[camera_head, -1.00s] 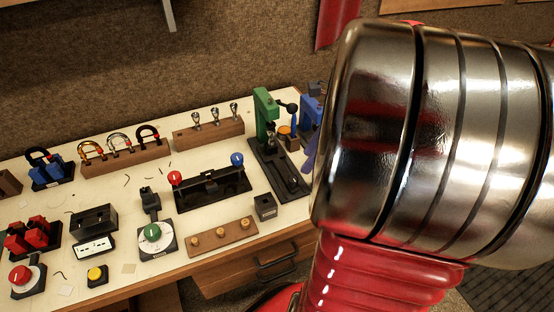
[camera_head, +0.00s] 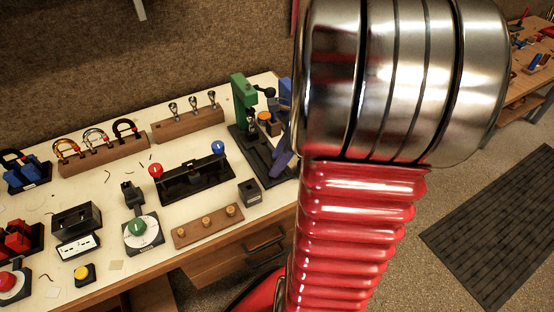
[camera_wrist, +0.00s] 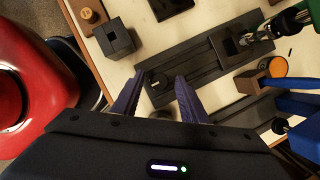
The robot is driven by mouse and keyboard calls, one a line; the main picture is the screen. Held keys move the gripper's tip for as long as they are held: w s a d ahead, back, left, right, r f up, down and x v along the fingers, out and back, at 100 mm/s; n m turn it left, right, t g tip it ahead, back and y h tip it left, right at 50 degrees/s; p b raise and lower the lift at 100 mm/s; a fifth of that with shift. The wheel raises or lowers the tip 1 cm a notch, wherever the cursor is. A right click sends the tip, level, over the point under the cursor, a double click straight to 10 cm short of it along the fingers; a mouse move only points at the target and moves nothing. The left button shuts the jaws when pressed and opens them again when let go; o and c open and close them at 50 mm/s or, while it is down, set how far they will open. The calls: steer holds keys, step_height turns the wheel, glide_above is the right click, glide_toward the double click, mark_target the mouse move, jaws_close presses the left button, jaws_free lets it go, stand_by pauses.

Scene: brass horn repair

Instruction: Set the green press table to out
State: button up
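The green press (camera_head: 243,98) stands at the right end of the bench in the head view. Its long dark base (camera_head: 250,150) reaches toward the front edge. In the wrist view the table (camera_wrist: 205,55) is a dark slide on this base, with a square recess beside the chrome ram (camera_wrist: 262,32). One finger shows in the head view (camera_head: 283,152).
A blue press (camera_wrist: 302,100) and an orange-topped pot (camera_wrist: 272,66) stand close on the right in the wrist view. A small dark box (camera_head: 249,191) with a hole is left of the base.

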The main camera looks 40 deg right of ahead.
jaws_close()
stand_by(0.4)
